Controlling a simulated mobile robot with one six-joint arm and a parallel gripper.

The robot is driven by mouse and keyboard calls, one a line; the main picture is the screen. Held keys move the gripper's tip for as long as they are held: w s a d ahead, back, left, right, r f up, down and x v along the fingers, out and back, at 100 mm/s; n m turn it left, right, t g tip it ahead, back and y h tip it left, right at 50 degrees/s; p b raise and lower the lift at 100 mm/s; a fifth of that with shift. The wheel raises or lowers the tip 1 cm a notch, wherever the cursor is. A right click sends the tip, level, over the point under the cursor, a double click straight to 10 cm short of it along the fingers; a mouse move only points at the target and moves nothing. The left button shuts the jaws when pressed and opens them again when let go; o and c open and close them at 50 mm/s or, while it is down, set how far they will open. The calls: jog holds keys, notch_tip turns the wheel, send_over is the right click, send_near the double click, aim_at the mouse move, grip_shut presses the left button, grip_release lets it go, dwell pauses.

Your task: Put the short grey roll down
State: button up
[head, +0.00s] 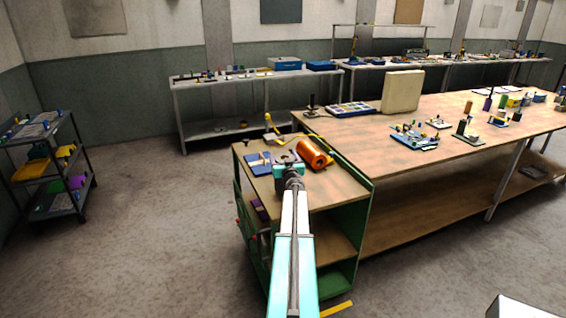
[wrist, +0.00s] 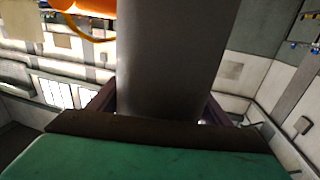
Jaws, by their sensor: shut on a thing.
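My gripper (head: 289,168) is over the wooden top of the green cabinet (head: 318,198), reaching away from my body. In the wrist view it is shut on the short grey roll (wrist: 175,60), which fills the middle of that picture between the two dark purple fingers. In the head view the roll is mostly hidden by my gripper and is too small there to make out clearly. I cannot tell whether it touches the cabinet top.
An orange roll (head: 312,153) lies on the cabinet top, just right of my gripper. A blue item (head: 258,164) lies to the left, and a yellow tool (head: 272,128) is behind. The cabinet's front right top is bare. A long workbench (head: 470,160) adjoins on the right.

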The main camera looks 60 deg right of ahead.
jog(key=shift+f, duration=1.2)
jog(key=o, duration=2)
jog(key=shift+s, duration=0.1)
jog(key=shift+b+v, duration=1)
jog(key=shift+v, duration=5)
jog(key=shift+s, duration=0.1)
